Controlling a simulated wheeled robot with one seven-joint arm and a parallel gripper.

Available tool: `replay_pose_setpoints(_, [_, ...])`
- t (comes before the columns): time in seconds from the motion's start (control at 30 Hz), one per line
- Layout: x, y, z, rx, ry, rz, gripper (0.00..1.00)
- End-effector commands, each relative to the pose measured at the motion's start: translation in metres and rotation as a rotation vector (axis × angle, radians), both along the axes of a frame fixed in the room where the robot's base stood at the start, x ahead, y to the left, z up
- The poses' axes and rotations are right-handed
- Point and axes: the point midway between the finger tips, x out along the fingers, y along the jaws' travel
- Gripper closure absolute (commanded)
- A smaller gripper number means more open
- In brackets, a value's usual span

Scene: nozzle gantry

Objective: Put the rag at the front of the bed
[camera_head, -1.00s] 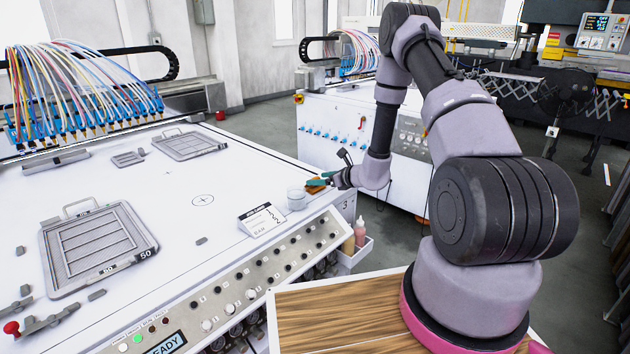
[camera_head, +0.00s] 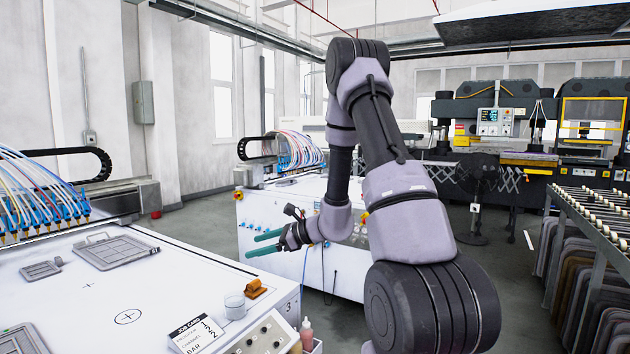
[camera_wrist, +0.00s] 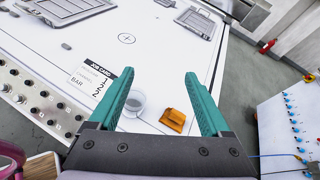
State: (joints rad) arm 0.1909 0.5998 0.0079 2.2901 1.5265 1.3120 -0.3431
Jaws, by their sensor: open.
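The rag (camera_head: 255,290) is a small folded orange-brown cloth on the white bed (camera_head: 150,285), near the bed's right corner. In the wrist view the rag (camera_wrist: 173,119) lies below and between the two green fingers. My gripper (camera_head: 265,243) is open and empty, raised above the bed's right edge and apart from the rag. It also shows at the bottom of the wrist view (camera_wrist: 160,92). A clear cup (camera_head: 235,306) stands on the bed just left of the rag.
A job card (camera_head: 196,333) stands on the bed left of the cup. Metal frames (camera_head: 115,252) lie farther back. Bottles (camera_head: 306,334) sit beside the bed's edge. A second white machine (camera_head: 270,225) is beyond a floor gap. The bed's middle around the printed cross mark is clear.

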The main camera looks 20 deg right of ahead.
Motion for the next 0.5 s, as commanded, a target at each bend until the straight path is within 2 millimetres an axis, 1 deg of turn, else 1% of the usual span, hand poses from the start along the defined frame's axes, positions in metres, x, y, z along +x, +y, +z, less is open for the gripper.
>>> replay_pose_setpoints(0.03, [-0.013, 0.011, 0.031, -0.046, -0.053, 0.085, 0.18])
replay_pose_setpoints(0.07, [-0.023, 0.017, 0.045, -0.076, -0.076, 0.134, 0.18])
replay_pose_setpoints(0.1, [-0.036, 0.024, 0.061, -0.117, -0.106, 0.199, 0.18])
replay_pose_setpoints(0.17, [-0.057, 0.031, 0.084, -0.186, -0.154, 0.292, 0.18])
replay_pose_setpoints(0.2, [-0.071, 0.035, 0.098, -0.235, -0.187, 0.351, 0.18])
replay_pose_setpoints(0.27, [-0.094, 0.038, 0.116, -0.315, -0.235, 0.435, 0.18])
replay_pose_setpoints(0.3, [-0.108, 0.039, 0.127, -0.373, -0.269, 0.487, 0.18])
replay_pose_setpoints(0.37, [-0.130, 0.038, 0.142, -0.462, -0.317, 0.562, 0.18])
replay_pose_setpoints(0.4, [-0.144, 0.036, 0.150, -0.525, -0.350, 0.608, 0.18])
replay_pose_setpoints(0.47, [-0.164, 0.031, 0.162, -0.626, -0.401, 0.670, 0.18])
replay_pose_setpoints(0.5, [-0.177, 0.027, 0.170, -0.694, -0.434, 0.708, 0.18])
